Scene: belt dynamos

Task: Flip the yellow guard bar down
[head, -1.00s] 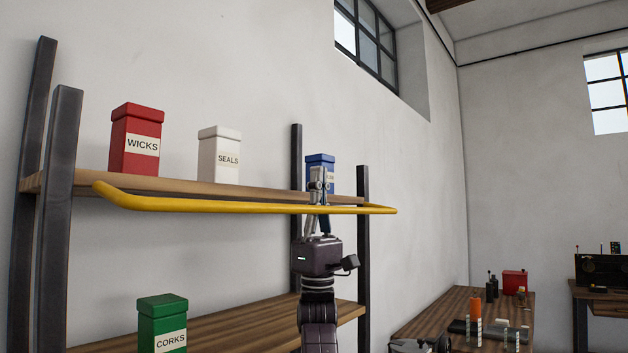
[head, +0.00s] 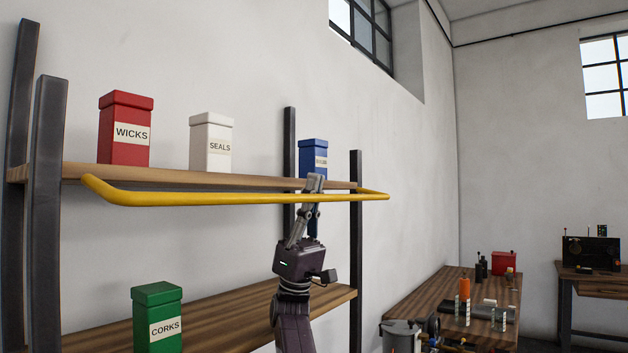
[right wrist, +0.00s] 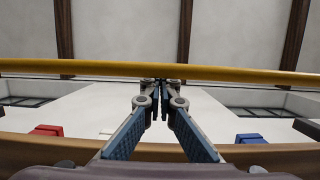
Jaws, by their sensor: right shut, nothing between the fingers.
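The yellow guard bar (head: 230,200) runs level along the front of the upper shelf (head: 75,172), at about the height of its board. The bar crosses the right wrist view (right wrist: 230,74) from side to side. My right gripper (head: 314,184) reaches up from below and overlaps the bar toward its right end. Its fingers are shut and empty. In the right wrist view the fingertips (right wrist: 161,84) meet at the bar's lower edge; I cannot tell if they touch it. My left gripper is not in view.
A red WICKS box (head: 125,132), a white SEALS box (head: 211,143) and a blue box (head: 313,158) stand on the upper shelf. A green CORKS box (head: 157,318) stands on the lower shelf (head: 225,325). A cluttered workbench (head: 440,290) is at right.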

